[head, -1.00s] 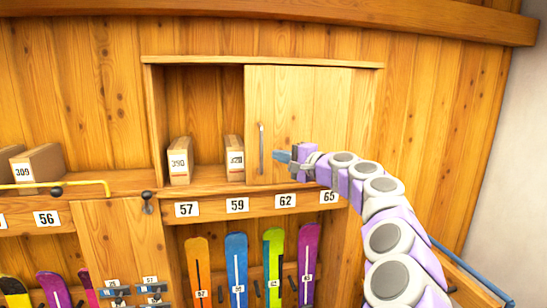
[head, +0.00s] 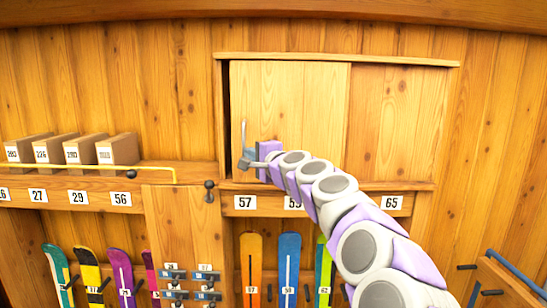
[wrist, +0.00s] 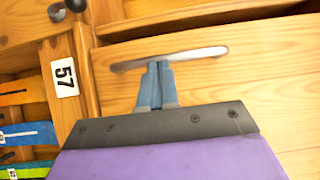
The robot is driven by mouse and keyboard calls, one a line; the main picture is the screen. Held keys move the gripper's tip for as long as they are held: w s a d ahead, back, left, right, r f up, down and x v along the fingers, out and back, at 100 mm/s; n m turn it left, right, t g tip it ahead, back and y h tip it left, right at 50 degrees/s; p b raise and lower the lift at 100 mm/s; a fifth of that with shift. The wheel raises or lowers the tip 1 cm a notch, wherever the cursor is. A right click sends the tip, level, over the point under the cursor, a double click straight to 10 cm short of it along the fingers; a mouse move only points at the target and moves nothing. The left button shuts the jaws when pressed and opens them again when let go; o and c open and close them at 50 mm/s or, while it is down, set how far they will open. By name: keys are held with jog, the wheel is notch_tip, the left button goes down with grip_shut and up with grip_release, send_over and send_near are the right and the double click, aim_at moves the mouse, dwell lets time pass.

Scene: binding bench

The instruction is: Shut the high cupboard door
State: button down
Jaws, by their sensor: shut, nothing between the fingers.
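The high cupboard (head: 338,57) has a light wood sliding door (head: 295,105) that covers nearly all of its left half. A thin dark strip shows between the door's left edge and the cupboard's left post. The door's grey bar handle (head: 244,132) stands upright near that edge; it also crosses the wrist view (wrist: 195,53). My gripper (head: 246,160) is at the handle's lower part. In the wrist view its blue fingers (wrist: 158,66) are together, with tips at the handle bar; I cannot tell whether they touch it. Nothing is held.
A shelf on the left holds several numbered boxes (head: 72,150) behind a yellow rail (head: 110,167). Number plates (head: 246,202) line the ledge under the cupboard, with upright skis (head: 290,270) below. A dark hook (head: 209,190) sticks out left of the cupboard.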

jog(key=a, duration=0.5)
jog(key=shift+w+d+b+v, duration=0.9)
jog(key=shift+d+b+v, duration=0.45)
jog(key=shift+v, duration=5.05)
jog(key=s+f+n+g+h+b, duration=0.2)
jog(key=s+f+n+g+b, duration=0.3)
jog(key=s+f, duration=0.85)
jog(key=s+f+n+g+h+b, duration=0.1)
jog(key=s+f+n+g+b, duration=0.35)
jog(key=s+f, duration=0.9)
jog(key=s+d+f+g+h+b, duration=0.3)
jog(key=s+d+f, duration=0.6)
jog(key=f, duration=0.3)
jog(key=s+d+f+n+g+h+b, duration=0.1)
jog(key=s+d+f+g+h+b, duration=0.2)
jog(key=s+d+f, duration=0.7)
notch_tip(320, 180, down, 3)
jog(key=shift+s+f+g+h, duration=0.25)
jog(key=shift+s+g+h, duration=0.2)
jog(key=shift+s+h, duration=0.5)
